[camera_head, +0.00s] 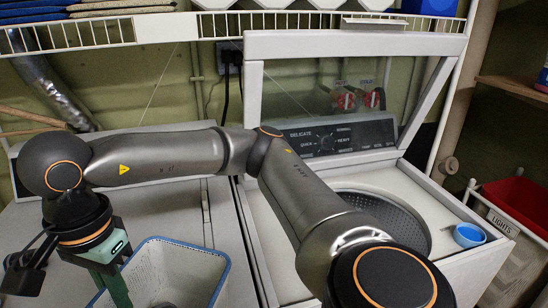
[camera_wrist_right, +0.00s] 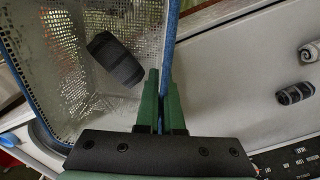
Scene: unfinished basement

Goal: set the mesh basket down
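The mesh basket (camera_head: 205,252) is a pale basket with a blue rim at the lower left of the head view, over the left white machine. In the right wrist view its mesh wall (camera_wrist_right: 130,18) and blue rim show, with a dark rolled bundle (camera_wrist_right: 115,60) inside. My right arm reaches across to the left, and my right gripper (camera_wrist_right: 161,90) has its green fingers shut on the basket's blue rim. The basket's bottom is cut off in the head view, so I cannot tell whether it touches a surface. My left gripper is not in view.
An open washer (camera_head: 459,247) with a raised lid stands right of the basket. A blue cup (camera_head: 469,235) sits on its front right corner. A wire shelf (camera_head: 160,30) runs above.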

